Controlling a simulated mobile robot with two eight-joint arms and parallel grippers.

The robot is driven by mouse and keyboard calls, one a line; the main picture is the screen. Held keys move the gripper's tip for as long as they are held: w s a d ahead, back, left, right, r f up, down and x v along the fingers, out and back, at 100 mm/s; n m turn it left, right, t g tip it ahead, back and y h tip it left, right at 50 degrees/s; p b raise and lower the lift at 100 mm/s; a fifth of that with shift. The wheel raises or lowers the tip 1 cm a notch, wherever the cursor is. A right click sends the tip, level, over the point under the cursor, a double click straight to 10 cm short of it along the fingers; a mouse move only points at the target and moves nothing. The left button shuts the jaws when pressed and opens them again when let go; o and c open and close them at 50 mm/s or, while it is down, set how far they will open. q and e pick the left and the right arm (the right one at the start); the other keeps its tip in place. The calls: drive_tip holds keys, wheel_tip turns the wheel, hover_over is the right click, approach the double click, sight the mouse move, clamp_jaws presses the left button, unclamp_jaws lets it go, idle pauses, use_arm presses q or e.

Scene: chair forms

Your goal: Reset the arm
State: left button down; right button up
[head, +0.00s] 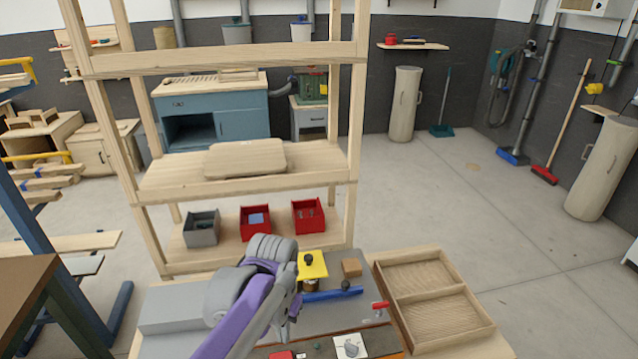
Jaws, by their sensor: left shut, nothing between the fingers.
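My left arm reaches in from the bottom, purple and grey, over the workbench. My left gripper (284,325) points down at its end, beside the items on the bench, and is shut with nothing in it. The arm's own links partly hide the fingers. My right gripper is not in view.
Close to the gripper are a yellow block with a black knob (312,266), a blue bar (333,294), a small wooden block (351,267) and a white switch plate (350,347). A two-compartment wooden tray (421,268) lies right. A wooden shelf (170,179) stands behind; open floor lies right.

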use_arm(q)
drive_tip(key=s+a+f+n+t, duration=0.1)
drive_tip(key=s+a+f+t, duration=0.1)
drive_tip(key=s, duration=0.5)
drive_tip(key=s+a+f+n+t, duration=0.1)
drive_tip(key=s+a+f+t, duration=0.2)
drive_tip(key=s, duration=0.3)
drive_tip(key=shift+s+a+f+n, duration=0.4)
drive_tip(key=shift+a+f, duration=0.1)
drive_tip(key=shift+a, duration=0.3)
